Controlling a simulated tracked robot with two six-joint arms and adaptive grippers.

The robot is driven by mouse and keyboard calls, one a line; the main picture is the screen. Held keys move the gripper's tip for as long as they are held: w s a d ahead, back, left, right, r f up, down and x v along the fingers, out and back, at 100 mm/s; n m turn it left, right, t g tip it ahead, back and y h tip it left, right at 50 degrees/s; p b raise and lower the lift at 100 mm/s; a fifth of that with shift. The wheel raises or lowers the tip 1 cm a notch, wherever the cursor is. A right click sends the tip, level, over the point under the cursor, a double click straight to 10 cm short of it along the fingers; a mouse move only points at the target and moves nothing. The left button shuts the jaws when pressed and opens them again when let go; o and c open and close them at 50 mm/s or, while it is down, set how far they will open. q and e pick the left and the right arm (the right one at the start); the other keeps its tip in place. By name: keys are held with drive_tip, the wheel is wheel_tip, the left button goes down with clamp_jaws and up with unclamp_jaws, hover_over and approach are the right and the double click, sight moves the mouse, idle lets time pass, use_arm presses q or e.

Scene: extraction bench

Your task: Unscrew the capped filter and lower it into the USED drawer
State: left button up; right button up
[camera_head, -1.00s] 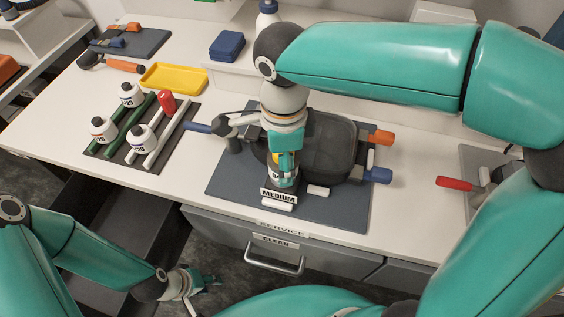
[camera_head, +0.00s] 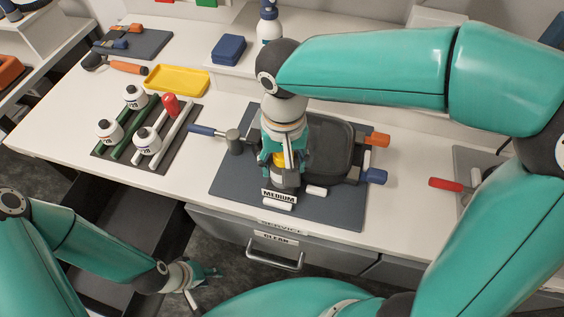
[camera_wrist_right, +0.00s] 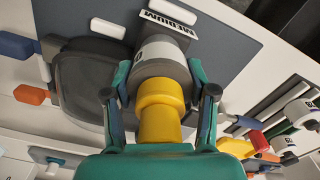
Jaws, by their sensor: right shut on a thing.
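The capped filter has a grey-white body and a yellow cap. In the head view it stands upright (camera_head: 284,178) behind the MEDIUM label, partly covered by my right gripper (camera_head: 283,155). In the right wrist view its yellow cap (camera_wrist_right: 161,105) points towards my palm. My right gripper (camera_wrist_right: 161,85) is shut on the filter, one finger on each side of the body. An open drawer (camera_head: 95,245) with a dark interior is at the lower left; no USED label is readable. My left gripper (camera_head: 205,275) is low, near the drawer's right side; its finger gap is unclear.
A dark housing (camera_head: 333,150) with blue and orange knobs sits right of the filter on a grey mat (camera_head: 235,190). A rack (camera_head: 125,158) with three white bottles and a red piece stands left, near a yellow tray (camera_head: 178,80). A closed CLEAN drawer (camera_head: 235,232) is below.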

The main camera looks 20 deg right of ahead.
drive_tip(key=shift+r+n, duration=0.1)
drive_tip(key=shift+n, duration=0.8)
drive_tip(key=o, duration=1.3)
